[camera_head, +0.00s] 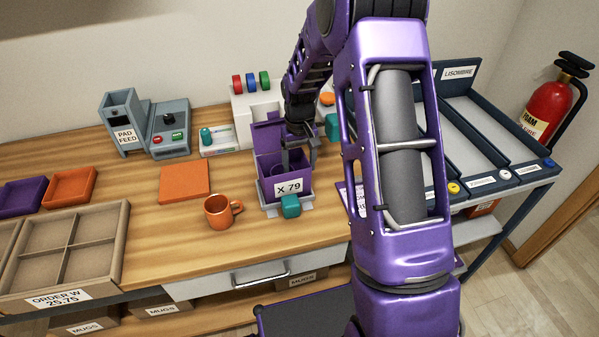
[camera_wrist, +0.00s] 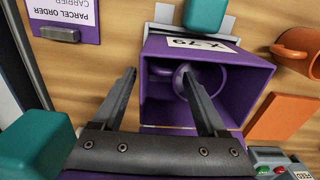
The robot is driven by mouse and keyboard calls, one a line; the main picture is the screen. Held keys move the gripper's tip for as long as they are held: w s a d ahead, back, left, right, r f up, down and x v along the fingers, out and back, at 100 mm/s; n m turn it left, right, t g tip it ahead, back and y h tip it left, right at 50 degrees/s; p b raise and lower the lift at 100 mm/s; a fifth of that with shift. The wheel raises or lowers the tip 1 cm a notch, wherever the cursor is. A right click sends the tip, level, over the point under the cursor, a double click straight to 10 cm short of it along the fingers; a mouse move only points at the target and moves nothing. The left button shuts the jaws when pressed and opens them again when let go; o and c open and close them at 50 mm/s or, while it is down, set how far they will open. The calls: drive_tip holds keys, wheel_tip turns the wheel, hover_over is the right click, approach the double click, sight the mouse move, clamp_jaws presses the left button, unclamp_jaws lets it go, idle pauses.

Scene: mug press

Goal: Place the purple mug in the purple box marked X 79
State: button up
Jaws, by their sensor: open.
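The purple box marked X 79 (camera_head: 284,188) stands open on the wooden bench in the head view. It also shows in the wrist view (camera_wrist: 242,83), with its label towards the top. The purple mug (camera_wrist: 181,82) is inside the box in the wrist view, partly hidden by one finger; its exact tilt is hard to tell.
An orange mug (camera_head: 220,212) and a flat orange piece (camera_head: 185,182) lie left of the box. Teal blocks (camera_head: 290,206) sit in front of the box and behind it. A divided cardboard tray (camera_head: 110,255) is at left, the PAD FEED device (camera_head: 125,125) at the back.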

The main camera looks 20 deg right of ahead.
wheel_tip(320, 180, up, 8)
drive_tip(key=shift+r, duration=0.25)
drive_tip(key=shift+w, duration=0.1)
